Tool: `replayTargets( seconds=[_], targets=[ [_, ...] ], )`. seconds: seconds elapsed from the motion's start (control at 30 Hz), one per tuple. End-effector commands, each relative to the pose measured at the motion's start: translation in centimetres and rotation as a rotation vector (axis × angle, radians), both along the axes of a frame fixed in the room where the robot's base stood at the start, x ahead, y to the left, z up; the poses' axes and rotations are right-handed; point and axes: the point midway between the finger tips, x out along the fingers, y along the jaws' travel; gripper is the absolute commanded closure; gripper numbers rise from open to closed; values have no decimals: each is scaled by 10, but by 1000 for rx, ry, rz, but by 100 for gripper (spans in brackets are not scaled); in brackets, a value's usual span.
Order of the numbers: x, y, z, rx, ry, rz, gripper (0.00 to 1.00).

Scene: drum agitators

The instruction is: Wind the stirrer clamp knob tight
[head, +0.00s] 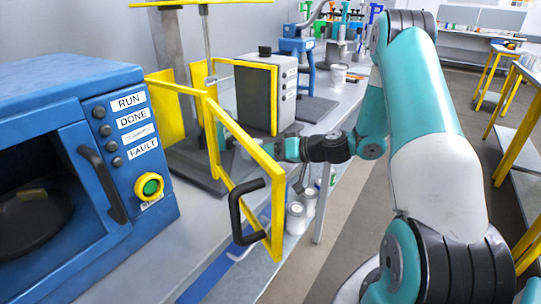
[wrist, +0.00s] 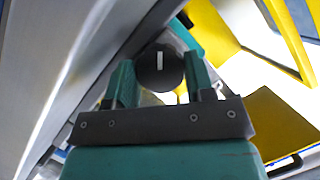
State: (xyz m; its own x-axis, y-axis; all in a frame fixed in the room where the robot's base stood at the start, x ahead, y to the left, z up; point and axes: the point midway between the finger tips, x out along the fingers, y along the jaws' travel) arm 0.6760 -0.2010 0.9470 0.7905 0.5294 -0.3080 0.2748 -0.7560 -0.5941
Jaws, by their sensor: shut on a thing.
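The clamp knob (wrist: 160,68) is a round black cap with a white line on its face. In the wrist view it sits between the two teal fingers of my gripper (wrist: 160,76), which are shut on it from both sides. The white line stands nearly upright in that view. In the head view my arm reaches left to the stirrer stand, and my gripper (head: 238,143) is partly behind the yellow guard frame. The knob cannot be made out there. The stirrer's grey column (head: 172,45) rises from a dark base, with a thin vertical shaft beside it.
An open yellow guard door (head: 278,215) with a black handle (head: 240,212) stands close in front of my gripper. A blue machine (head: 60,110) with a button panel fills the left. Grey and blue units stand farther along the bench.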

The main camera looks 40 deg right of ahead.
Motion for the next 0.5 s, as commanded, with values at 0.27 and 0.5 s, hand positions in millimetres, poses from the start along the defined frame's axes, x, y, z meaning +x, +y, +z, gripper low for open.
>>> replayTargets(
  seconds=[0.27, 0.5],
  targets=[
    [0, -1, 0, -3, -2, -1, 26],
    [0, 0, 0, -3, -1, -1, 25]
  ],
)
